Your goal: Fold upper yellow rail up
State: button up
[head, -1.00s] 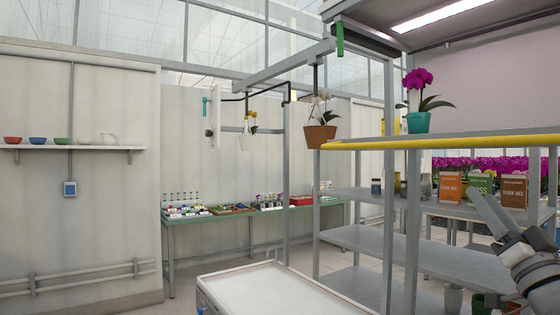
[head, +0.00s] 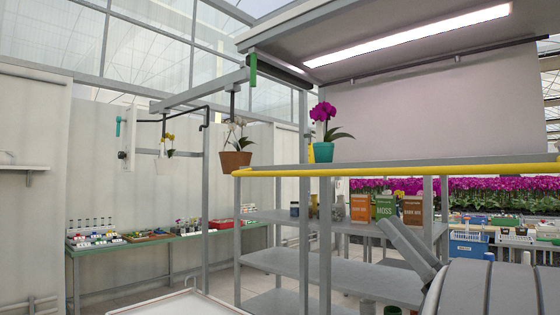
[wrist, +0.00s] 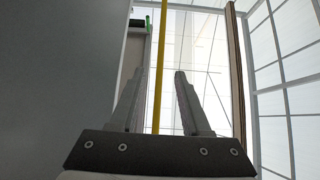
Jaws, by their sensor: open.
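The upper yellow rail (head: 400,170) runs level along the front edge of the upper shelf in the head view. In the wrist view the yellow rail (wrist: 159,70) shows as an upright line between the fingers of my gripper (wrist: 157,82). The fingers are apart, with nothing held. I cannot tell how far the rail lies from the fingertips. My arm covers the lower right of the head view; the rail passes above it there.
A magenta orchid in a teal pot (head: 323,151) stands on the upper shelf near the rail's left end. A terracotta pot (head: 235,161) hangs just left of it. A lamp hood (head: 410,40) overhangs the shelf. A white-topped table (head: 190,304) stands lower left.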

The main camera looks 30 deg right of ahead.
aim_at(343, 174)
jog(key=p+x, duration=0.2)
jog(key=x, duration=1.1)
jog(key=shift+w+a+r, duration=0.2)
jog(key=shift+c, duration=0.2)
grip_shut()
dwell(0.6)
